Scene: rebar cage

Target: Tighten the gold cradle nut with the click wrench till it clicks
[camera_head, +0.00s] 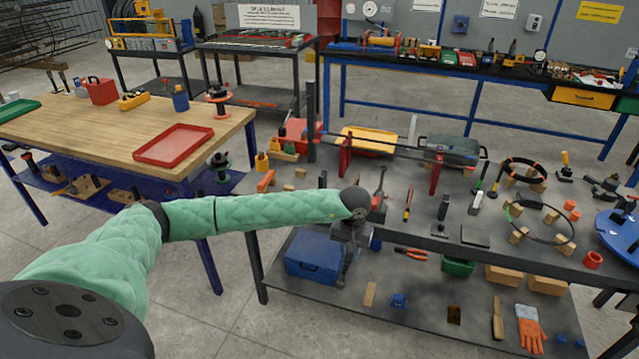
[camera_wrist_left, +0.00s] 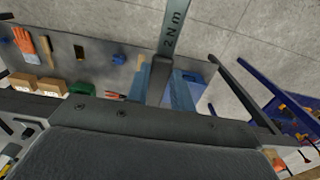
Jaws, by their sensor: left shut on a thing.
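My left gripper (camera_head: 346,245) hangs at the front edge of the dark work table, partly hidden by its own wrist. In the left wrist view the gripper (camera_wrist_left: 168,88) is shut on the click wrench (camera_wrist_left: 176,28), a grey flat bar marked "2 N m". The bar runs away from the fingers to the top of that view. The wrench is hard to make out in the head view. Two red posts (camera_head: 435,174) carry a long dark bar above the table. I cannot pick out the gold cradle nut in either view. My right gripper is out of view.
The lower shelf holds a blue box (camera_head: 313,256), a green bin (camera_head: 458,266), wooden blocks (camera_head: 503,276) and an orange glove (camera_head: 530,328). Pliers (camera_head: 410,253) lie there too. Hoops (camera_head: 541,222) on blocks occupy the table's right. A wooden bench (camera_head: 100,128) stands at left.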

